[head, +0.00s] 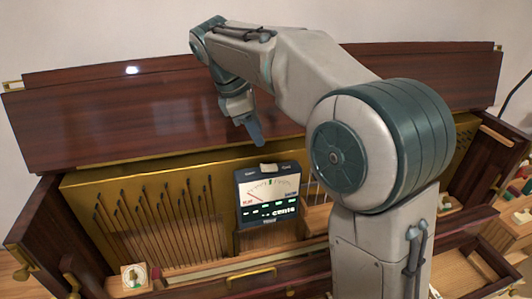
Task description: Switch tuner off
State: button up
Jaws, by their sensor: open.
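The tuner (268,218) is a dark box standing in the middle of the opened piano, in front of the gold plate.
The raised dark wooden lid (120,105) stands behind my gripper. Thin rods with dark tips (160,222) rise left of the tuner. A wooden block with a round dial (134,276) sits at lower left. My arm hides much of the right side.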

jog(key=w+a+n, duration=0.2)
jog(key=p, duration=0.2)
send_near(269, 166)
jog(key=shift+h, duration=0.3)
jog(key=x, duration=0.8)
jog(key=shift+a, duration=0.15)
grip_shut()
